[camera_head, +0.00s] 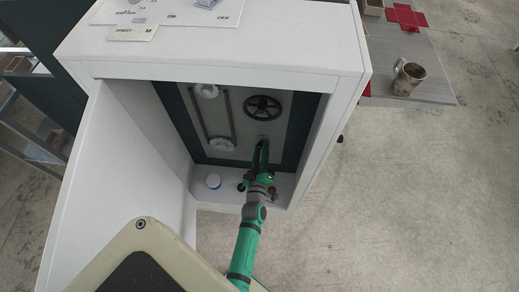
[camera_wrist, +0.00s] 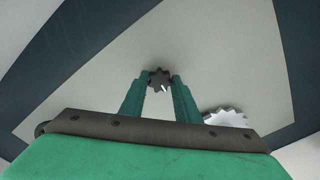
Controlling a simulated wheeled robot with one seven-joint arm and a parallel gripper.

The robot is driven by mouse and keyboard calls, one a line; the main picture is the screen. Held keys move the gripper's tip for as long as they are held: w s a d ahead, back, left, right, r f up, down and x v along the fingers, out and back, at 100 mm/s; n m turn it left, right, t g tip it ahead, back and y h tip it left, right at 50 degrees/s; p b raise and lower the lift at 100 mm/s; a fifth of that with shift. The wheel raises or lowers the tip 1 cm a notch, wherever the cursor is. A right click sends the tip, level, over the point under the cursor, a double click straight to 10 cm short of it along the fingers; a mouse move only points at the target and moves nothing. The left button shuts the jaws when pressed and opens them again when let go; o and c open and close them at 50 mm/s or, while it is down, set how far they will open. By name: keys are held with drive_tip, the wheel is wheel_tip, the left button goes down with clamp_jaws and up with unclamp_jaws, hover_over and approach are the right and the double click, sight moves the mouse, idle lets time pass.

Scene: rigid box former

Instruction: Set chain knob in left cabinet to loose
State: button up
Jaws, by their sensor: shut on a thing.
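The left cabinet (camera_head: 330,95) stands open, and a grey panel sits at its back. The chain knob (camera_wrist: 159,78) is a small dark, toothed knob with a light pointer mark in the wrist view. My gripper (camera_wrist: 159,84) is shut on it, one green finger on each side. In the head view my gripper (camera_head: 262,150) reaches into the lower part of the cabinet, against the panel, and hides most of the knob. The setting that the pointer marks cannot be read.
A black handwheel (camera_head: 262,107) sits above my gripper. A chain (camera_head: 195,115) runs between two light sprockets at left; a sprocket (camera_wrist: 227,118) shows in the wrist view. The open door (camera_head: 115,190) stands at left.

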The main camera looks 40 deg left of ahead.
drive_tip(key=shift+a+r+n, duration=0.1)
drive_tip(key=shift+n, duration=0.8)
drive_tip(key=o, duration=1)
drive_tip(key=shift+o, duration=0.2)
drive_tip(key=shift+s, duration=0.1)
drive_tip(key=v, duration=1)
drive_tip(key=shift+s+d, duration=0.25)
drive_tip(key=shift+d, duration=0.1)
